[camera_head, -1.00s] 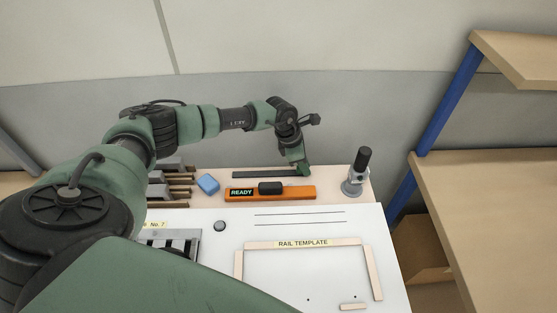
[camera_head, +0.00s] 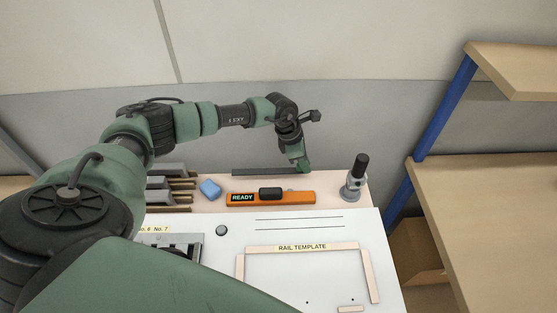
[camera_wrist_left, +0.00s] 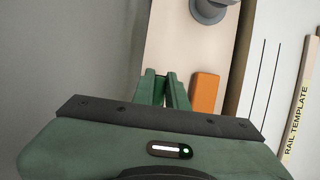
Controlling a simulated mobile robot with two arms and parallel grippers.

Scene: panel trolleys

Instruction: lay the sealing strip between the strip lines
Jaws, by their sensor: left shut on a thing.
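The sealing strip is a long thin dark bar (camera_head: 264,172), level along the back edge of the bench in the head view. My left gripper (camera_head: 303,168) is shut on its right end and appears to hold it slightly above the bench. In the left wrist view the two green fingers (camera_wrist_left: 165,92) are close together; the strip is mostly hidden there. The strip lines (camera_head: 300,218) are thin dark parallel lines on the white board, above the rail template; they also show in the wrist view (camera_wrist_left: 264,80). My right gripper is not in view.
An orange bar marked READY (camera_head: 298,198) lies between strip and lines. A blue block (camera_head: 210,189), a grey-and-black upright tool (camera_head: 355,178) and a round grey knob (camera_head: 222,230) stand nearby. The rail template frame (camera_head: 302,248) lies below the lines. Wooden shelving (camera_head: 490,190) is at right.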

